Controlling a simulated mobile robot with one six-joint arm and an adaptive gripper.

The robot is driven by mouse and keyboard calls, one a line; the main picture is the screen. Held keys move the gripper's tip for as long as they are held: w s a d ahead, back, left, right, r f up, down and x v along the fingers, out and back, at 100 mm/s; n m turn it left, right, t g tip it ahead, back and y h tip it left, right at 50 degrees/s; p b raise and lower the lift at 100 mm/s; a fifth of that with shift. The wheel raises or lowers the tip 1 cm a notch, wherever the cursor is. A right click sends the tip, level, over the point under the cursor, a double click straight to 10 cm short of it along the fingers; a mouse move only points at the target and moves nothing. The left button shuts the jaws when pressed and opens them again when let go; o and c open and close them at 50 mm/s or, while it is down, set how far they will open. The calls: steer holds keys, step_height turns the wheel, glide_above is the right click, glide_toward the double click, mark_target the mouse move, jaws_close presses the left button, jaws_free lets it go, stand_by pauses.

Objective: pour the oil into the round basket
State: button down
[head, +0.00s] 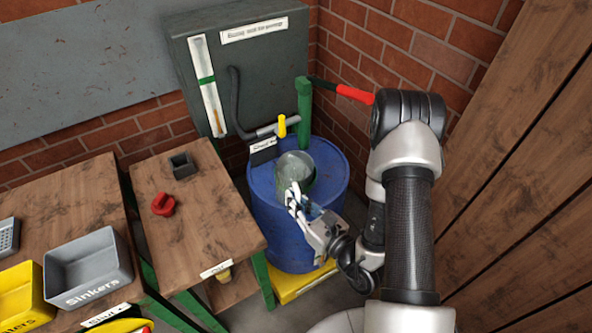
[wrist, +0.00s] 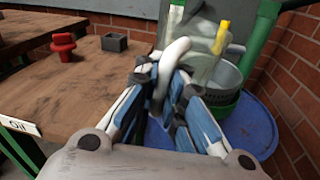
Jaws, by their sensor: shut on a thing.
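The blue barrel (head: 268,222) stands against the cabinet. The round basket (head: 301,158), grey-rimmed, sits over its top; it also shows in the wrist view (wrist: 229,76). My gripper (head: 296,197) is at the near side of the basket, over the barrel's top. In the wrist view my gripper (wrist: 168,88) is shut on the pale curved handle of the oil jug (wrist: 204,66), a translucent greenish container. The jug is in front of the basket and partly covers it. Its exact tilt, its mouth and any flow of oil are hard to tell.
A wooden table (head: 205,228) left of the barrel holds a red knob-like part (head: 163,204) and a small dark box (head: 182,166). A crank with a yellow grip (head: 282,126) and a green post (head: 304,105) rise behind the basket. A red-handled tool (head: 354,94) is nearby.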

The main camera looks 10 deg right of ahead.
steer(key=w+d+r+n+y+p, duration=0.1)
steer(key=w+d+r+p, duration=0.1)
steer(key=r, duration=0.6)
steer(key=shift+w+d+r+n+p, duration=0.2)
steer(key=shift+d+r+n+p, duration=0.2)
steer(key=shift+d+p, duration=0.65)
steer(key=shift+a+r+p, duration=0.1)
steer(key=shift+a+p, duration=0.2)
steer(key=shift+p, duration=0.05)
stand_by(0.5)
